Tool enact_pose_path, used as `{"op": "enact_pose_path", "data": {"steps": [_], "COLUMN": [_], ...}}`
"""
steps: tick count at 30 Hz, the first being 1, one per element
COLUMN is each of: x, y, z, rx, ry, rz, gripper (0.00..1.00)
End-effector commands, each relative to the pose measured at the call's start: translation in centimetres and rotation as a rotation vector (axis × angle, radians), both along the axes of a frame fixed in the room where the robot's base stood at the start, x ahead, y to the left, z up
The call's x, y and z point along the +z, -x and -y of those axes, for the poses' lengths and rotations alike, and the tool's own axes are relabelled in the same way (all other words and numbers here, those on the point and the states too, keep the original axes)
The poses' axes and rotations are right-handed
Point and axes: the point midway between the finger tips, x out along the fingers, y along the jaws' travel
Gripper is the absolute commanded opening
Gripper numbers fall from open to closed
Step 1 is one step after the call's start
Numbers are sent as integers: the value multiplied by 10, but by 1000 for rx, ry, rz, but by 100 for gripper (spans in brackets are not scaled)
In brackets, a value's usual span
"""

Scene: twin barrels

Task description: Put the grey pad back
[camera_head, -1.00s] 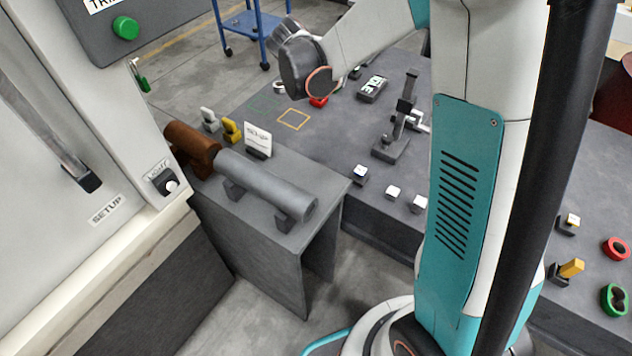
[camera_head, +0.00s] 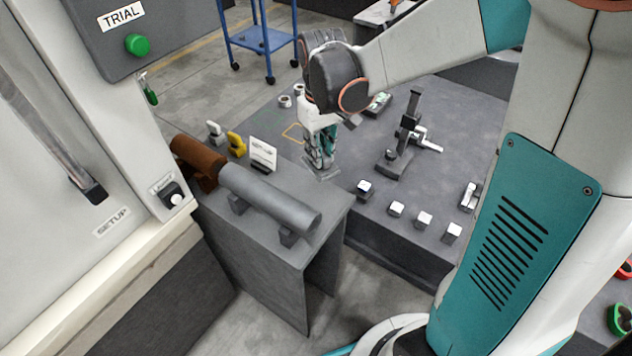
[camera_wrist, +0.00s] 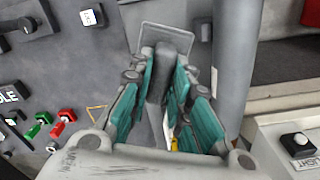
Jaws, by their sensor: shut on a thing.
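The grey pad is a flat plate (camera_wrist: 167,33) with a darker grey grip, seen in the wrist view. My gripper (camera_wrist: 165,72) has its teal fingers shut on that grip. In the head view my gripper (camera_head: 321,157) points down beside the stand, and the pad's pale plate (camera_head: 322,173) shows just under the fingertips. I cannot tell whether the plate touches the surface below.
A grey barrel (camera_head: 270,198) and a brown barrel (camera_head: 197,158) lie end to end on a grey stand (camera_head: 270,250). A white sign (camera_head: 263,152) and a yellow piece (camera_head: 236,144) stand behind them. A black upright fixture (camera_head: 405,135) and several small blocks are on the table to the right.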

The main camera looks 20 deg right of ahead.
Motion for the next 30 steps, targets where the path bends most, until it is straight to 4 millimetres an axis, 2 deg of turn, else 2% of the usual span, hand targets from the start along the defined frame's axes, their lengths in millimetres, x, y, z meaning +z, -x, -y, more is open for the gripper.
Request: {"op": "enact_pose_path", "data": {"steps": [1, 9, 12, 20, 27, 30], "x": [-17, -78, -90, -106, -139, -140], "y": [-1, -1, 0, 0, 0, 0], "z": [0, 0, 0, 0, 0, 0], "rx": [0, 0, 0, 0, 0, 0], "ry": [0, 1, 1, 1, 1, 1], "rz": [0, 0, 0, 0, 0, 0], "gripper": [0, 0, 0, 0, 0, 0]}}
